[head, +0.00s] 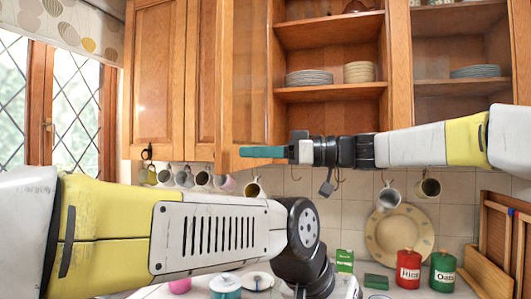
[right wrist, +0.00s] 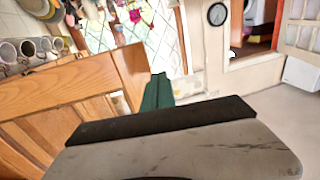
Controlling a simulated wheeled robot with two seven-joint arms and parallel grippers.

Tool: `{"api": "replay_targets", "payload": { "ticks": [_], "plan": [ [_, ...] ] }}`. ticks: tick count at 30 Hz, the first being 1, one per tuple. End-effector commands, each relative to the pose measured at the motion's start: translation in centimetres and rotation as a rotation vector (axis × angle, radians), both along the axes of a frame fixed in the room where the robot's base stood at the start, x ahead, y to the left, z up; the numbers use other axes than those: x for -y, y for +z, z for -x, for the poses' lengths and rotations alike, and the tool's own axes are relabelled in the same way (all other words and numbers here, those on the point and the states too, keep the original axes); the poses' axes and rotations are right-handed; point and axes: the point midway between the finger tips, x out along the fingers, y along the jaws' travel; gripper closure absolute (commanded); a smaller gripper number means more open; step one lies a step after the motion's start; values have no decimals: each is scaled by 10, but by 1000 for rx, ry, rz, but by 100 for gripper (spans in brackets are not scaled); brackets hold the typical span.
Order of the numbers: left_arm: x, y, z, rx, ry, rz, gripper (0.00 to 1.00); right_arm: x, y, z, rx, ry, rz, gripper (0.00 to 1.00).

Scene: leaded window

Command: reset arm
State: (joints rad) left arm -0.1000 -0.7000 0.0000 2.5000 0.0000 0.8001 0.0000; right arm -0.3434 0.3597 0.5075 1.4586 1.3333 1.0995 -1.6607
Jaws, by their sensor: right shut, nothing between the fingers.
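My right arm comes in from the right of the head view. Its gripper (head: 262,151) has teal fingers pressed together, shut and empty, in front of the lower edge of the open wooden cupboard. The same teal fingers (right wrist: 158,92) show shut in the right wrist view, with nothing between them. My left arm crosses the lower left of the head view and bends down at a black joint. The left gripper is out of sight below.
An open cupboard (head: 330,93) holds plates (head: 309,77) and bowls (head: 358,72). Several mugs hang beneath the cupboards. A large plate (head: 399,233), a red tin (head: 408,269) and a green tin (head: 443,271) stand by the tiled wall. The leaded window (head: 78,105) is at left.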

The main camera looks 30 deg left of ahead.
Motion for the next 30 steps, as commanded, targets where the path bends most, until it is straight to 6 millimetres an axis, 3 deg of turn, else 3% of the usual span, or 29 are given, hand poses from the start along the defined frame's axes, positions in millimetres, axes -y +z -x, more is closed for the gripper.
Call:
{"api": "replay_targets", "payload": {
  "ticks": [4,12,14,17,20,23,30],
  "plan": [
    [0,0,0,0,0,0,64,18,0,-4,1,-3,0,100],
    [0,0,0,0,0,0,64,26,-1,-4,0,-4,6,100],
    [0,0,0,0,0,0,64,29,-7,-4,-3,-16,36,100],
    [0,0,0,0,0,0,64,48,-31,-4,-21,-78,165,100],
    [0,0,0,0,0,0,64,89,-73,-8,-71,-215,376,100],
    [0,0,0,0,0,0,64,150,-121,-14,-154,-418,590,100],
    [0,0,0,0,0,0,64,313,-207,-12,-398,-960,884,100]
  ]
}}
